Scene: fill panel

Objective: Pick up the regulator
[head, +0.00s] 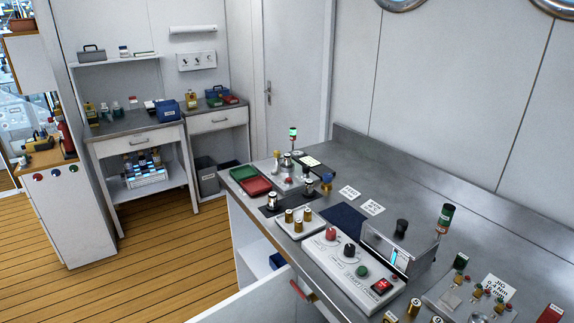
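Neither of my grippers shows in the head view. I cannot tell for sure which item is the regulator. A small fitting with a blue top (326,181) stands upright on the steel bench (420,215), towards its far end. A metal fitting with a pale knob (277,160) stands left of it, beside the trays. A small silver and black part (272,201) sits near the bench's front edge. Several brass cylinders stand on a white plate (286,227) closer to me.
A white control box (340,268) with knobs and a red switch stands at the bench front. A clear-walled fixture (398,245) is behind it. A green tray (243,171) and a red tray (254,186) lie at the far end. The wooden floor (165,265) left of the bench is clear.

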